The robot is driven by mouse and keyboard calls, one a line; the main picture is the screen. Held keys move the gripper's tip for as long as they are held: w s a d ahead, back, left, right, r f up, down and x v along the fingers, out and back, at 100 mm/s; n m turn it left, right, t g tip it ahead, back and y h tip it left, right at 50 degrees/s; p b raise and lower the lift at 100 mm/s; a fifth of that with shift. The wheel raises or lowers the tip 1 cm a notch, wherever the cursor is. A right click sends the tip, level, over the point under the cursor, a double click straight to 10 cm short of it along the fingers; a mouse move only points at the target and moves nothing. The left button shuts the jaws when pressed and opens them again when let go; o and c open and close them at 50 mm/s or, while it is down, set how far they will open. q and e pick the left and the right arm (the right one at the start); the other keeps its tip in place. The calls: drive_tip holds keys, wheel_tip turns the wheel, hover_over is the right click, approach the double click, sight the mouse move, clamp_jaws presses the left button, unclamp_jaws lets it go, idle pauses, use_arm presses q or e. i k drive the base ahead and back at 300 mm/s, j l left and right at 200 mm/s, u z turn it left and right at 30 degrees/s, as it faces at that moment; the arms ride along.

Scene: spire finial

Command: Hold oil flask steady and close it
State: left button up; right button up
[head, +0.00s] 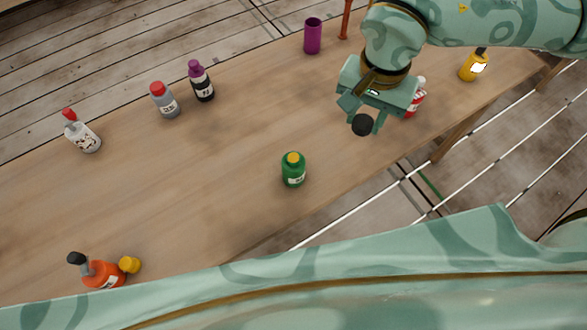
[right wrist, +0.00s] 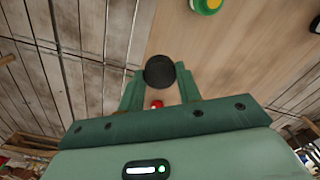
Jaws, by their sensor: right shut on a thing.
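My right gripper (head: 368,112) is shut on a round black cap (head: 362,125), held above the table's front edge. The cap also shows between the fingers in the right wrist view (right wrist: 160,71). I cannot tell which bottle is the oil flask; the labels are too small to read. A green bottle with a yellow top (head: 293,172) stands at the middle front. An orange bottle with a black top (head: 103,275) is at the front left, beside a small yellow round piece (head: 129,265). A red bottle (head: 415,104) is partly hidden behind my right gripper. My left gripper is out of view.
On the wooden table (head: 230,165) stand a white bottle (head: 85,140), a grey bottle with a red cap (head: 166,103), a dark bottle with a purple cap (head: 202,84), a purple cup (head: 313,38) and a yellow bottle (head: 472,68). The table's middle is clear.

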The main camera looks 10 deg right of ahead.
sight(292, 163)
drive_tip(key=u, duration=1.25)
drive_tip(key=k+l, duration=0.15)
drive_tip(key=l, duration=0.25)
drive_tip(key=k+l, duration=0.2)
drive_tip(key=l, duration=0.15)
drive_tip(key=k+l, duration=0.15)
drive_tip(key=l, duration=0.25)
drive_tip(key=k+l, duration=0.2)
drive_tip(key=l, duration=0.15)
